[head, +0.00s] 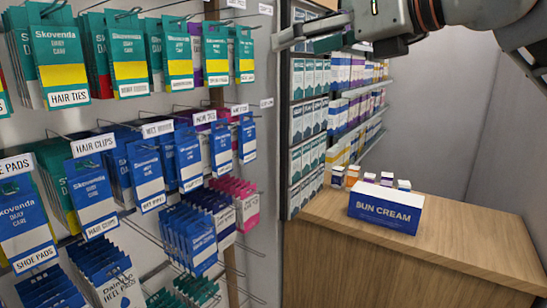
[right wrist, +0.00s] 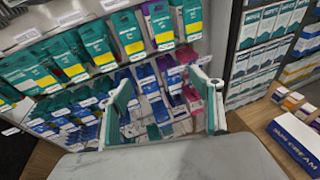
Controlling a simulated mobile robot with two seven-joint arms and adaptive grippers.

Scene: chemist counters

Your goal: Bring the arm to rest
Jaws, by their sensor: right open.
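My right gripper (head: 300,36) is high at the top middle of the head view, its arm coming in from the upper right. It is in front of the gap between the hanging display and the shelf unit. In the right wrist view its two fingers (right wrist: 158,76) stand wide apart with nothing between them. The hanging packets show behind them, apart from the fingertips. My left gripper is in neither view.
Pegs with green and blue packets (head: 61,60) fill the left wall. A shelf unit (head: 308,125) of boxes stands beyond. A wooden counter (head: 400,262) at the right carries a SUN CREAM box (head: 385,210) and several small boxes. Open air lies above the counter.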

